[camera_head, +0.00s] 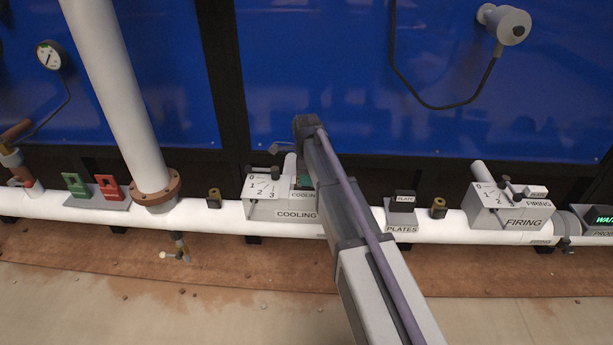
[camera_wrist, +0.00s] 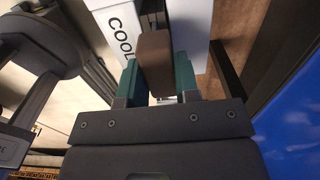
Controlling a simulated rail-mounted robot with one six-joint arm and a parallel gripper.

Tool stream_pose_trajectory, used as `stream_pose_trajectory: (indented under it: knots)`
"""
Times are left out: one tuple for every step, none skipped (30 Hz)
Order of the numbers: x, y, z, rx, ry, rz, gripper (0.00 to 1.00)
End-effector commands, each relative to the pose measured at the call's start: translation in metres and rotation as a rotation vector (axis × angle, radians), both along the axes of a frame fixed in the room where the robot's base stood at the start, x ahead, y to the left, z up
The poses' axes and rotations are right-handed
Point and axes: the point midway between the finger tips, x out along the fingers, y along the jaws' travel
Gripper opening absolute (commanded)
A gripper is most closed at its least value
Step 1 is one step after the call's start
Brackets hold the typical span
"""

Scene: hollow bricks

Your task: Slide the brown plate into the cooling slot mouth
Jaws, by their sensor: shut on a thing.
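In the wrist view my gripper (camera_wrist: 158,90) has its two green fingers shut on the brown plate (camera_wrist: 155,62). The plate stands on edge between the fingers and points at the cooling box (camera_wrist: 115,22), a white box with part of its "COOLING" label showing. A dark opening shows just past the plate's end; I cannot tell whether the plate's tip is inside it. In the head view the cooling box (camera_head: 284,214) sits on the white pipe, and my arm reaches over its right side. My gripper and the plate are mostly hidden there behind the arm.
The firing box (camera_head: 510,210) is further right. Green (camera_head: 76,185) and red (camera_head: 109,187) pieces stand at left beside a thick vertical pipe (camera_head: 115,90). Blue panels (camera_head: 330,70) rise behind.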

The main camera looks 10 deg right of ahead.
Motion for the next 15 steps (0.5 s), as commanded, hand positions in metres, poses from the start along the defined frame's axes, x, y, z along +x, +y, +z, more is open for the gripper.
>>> stream_pose_trajectory:
  knots:
    - [0.000, 0.000, -0.003, 0.000, 0.000, 0.000, 0.07]
    - [0.000, 0.000, -0.003, 0.000, 0.000, 0.000, 0.07]
    - [0.000, 0.000, -0.004, 0.000, 0.000, 0.000, 0.07]
    - [0.000, 0.000, -0.005, 0.000, 0.000, 0.000, 0.07]
    - [0.000, 0.000, -0.006, 0.000, 0.000, 0.000, 0.07]
    - [0.000, 0.000, -0.007, 0.000, 0.000, 0.000, 0.07]
    - [0.000, 0.000, -0.008, 0.000, 0.000, 0.000, 0.07]
    - [0.000, 0.000, -0.008, 0.000, 0.000, 0.000, 0.07]
    - [0.000, 0.000, -0.009, 0.000, 0.000, 0.000, 0.07]
    - [0.000, 0.000, -0.010, 0.000, 0.000, 0.000, 0.07]
    - [0.000, 0.000, -0.011, 0.000, 0.000, 0.000, 0.07]
    - [0.000, 0.000, -0.012, 0.000, 0.000, 0.000, 0.07]
    - [0.000, 0.000, -0.013, 0.000, 0.000, 0.000, 0.07]
    - [0.000, 0.000, -0.013, 0.000, 0.000, 0.000, 0.07]
    - [0.000, 0.000, -0.013, 0.000, 0.000, 0.000, 0.30]
